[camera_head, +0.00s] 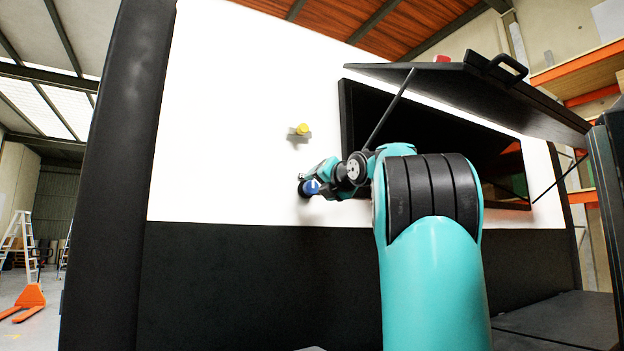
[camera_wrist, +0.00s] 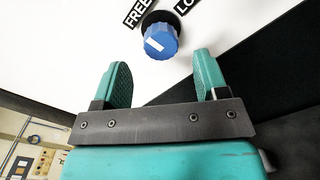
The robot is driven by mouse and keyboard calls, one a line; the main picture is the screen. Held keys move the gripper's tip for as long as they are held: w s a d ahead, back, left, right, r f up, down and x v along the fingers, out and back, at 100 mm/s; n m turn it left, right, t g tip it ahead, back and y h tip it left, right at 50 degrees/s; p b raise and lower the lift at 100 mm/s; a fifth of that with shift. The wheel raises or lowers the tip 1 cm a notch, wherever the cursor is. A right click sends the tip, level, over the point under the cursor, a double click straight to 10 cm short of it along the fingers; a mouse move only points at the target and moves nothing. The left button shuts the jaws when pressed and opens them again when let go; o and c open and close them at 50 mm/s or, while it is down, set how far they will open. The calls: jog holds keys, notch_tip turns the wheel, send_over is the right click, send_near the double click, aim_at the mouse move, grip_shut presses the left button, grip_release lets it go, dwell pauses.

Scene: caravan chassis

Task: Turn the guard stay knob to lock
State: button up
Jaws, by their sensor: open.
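The guard stay knob is a blue ribbed knob (camera_wrist: 161,42) with a white bar on the left part of its face and a dark base behind it. It sits on a white panel in the wrist view. A black FREE label (camera_wrist: 138,12) is at its upper left, and a cut-off label starting "LO" (camera_wrist: 184,5) is at its upper right. My gripper (camera_wrist: 163,76) is open and empty. Its teal fingers are spread wide, with the knob ahead of the gap and apart from both fingers. In the head view my arm reaches to the panel, and the fingertips are hard to make out.
A yellow knob on a small bracket (camera_head: 301,130) sits on the white panel above my wrist. A black hatch flap (camera_head: 480,90) is propped open by thin stays (camera_head: 389,110) over a dark window opening, close to my arm. The panel left of my wrist is clear.

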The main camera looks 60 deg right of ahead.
aim_at(313, 187)
jog(key=p+x, duration=0.2)
jog(key=x, duration=0.2)
jog(key=shift+w+d+r, duration=0.15)
jog(key=shift+w, duration=0.05)
jog(key=shift+w+d, duration=0.3)
jog(key=shift+w, duration=0.2)
jog(key=c, duration=0.9)
